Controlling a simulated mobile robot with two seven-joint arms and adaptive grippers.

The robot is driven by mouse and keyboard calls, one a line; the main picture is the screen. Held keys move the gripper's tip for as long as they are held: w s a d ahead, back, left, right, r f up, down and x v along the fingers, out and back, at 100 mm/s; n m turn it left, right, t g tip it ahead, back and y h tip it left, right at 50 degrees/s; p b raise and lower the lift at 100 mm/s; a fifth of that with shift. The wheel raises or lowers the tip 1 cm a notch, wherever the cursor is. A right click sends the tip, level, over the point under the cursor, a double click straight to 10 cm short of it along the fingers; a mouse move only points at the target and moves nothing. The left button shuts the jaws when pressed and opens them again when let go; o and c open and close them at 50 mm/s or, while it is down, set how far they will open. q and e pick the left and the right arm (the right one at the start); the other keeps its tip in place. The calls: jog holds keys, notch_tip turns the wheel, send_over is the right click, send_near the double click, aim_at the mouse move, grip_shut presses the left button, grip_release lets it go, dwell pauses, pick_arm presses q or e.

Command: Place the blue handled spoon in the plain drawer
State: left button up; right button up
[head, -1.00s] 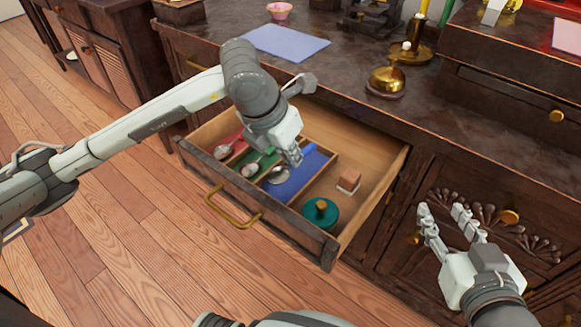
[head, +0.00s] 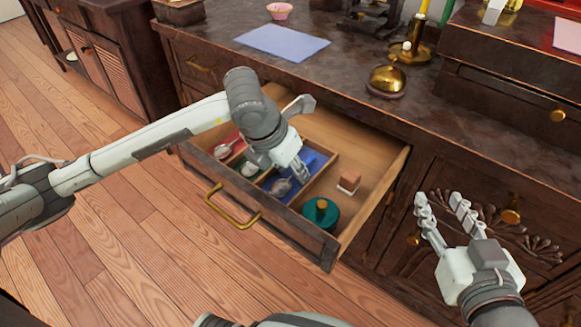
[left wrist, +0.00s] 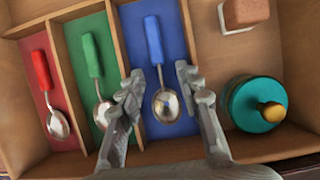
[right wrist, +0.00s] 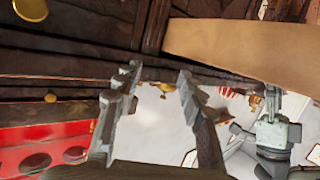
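The blue handled spoon (left wrist: 154,45) lies in the blue-lined compartment of the open drawer (head: 375,195). Its bowl (head: 280,187) shows in the head view below my left gripper, which hides most of the handle. My left gripper (head: 295,173) is over that compartment. In the left wrist view its open fingers (left wrist: 155,82) stand on either side of the spoon, with nothing between them but the spoon below. I cannot tell how high they are above it. My right gripper (head: 442,200) is open and empty at the right, in front of the carved cabinet front.
A red spoon (left wrist: 42,75) and a green spoon (left wrist: 92,60) lie in neighbouring compartments, with dividers between. The drawer's right part holds a teal round jar (head: 320,214) and a brown-and-white block (head: 348,182). A blue mat (head: 282,42) and brass bell (head: 387,80) are on the countertop.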

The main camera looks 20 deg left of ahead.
pick_arm(q)
jog(key=shift+s+r, duration=0.1)
jog(key=shift+r, duration=0.4)
jog(key=p+v, duration=0.1)
jog(key=v, duration=1)
pick_arm(e)
jog(key=s+d+f+g+h, duration=0.2)
jog(key=d+f+g, duration=0.1)
jog(key=f, duration=0.3)
jog(key=shift+s+d+g, duration=0.25)
jog(key=shift+d+g, duration=0.15)
jog(key=shift+d, duration=0.4)
pick_arm(q)
jog(key=shift+s, duration=0.1)
pick_arm(e)
jog(key=shift+s, duration=0.1)
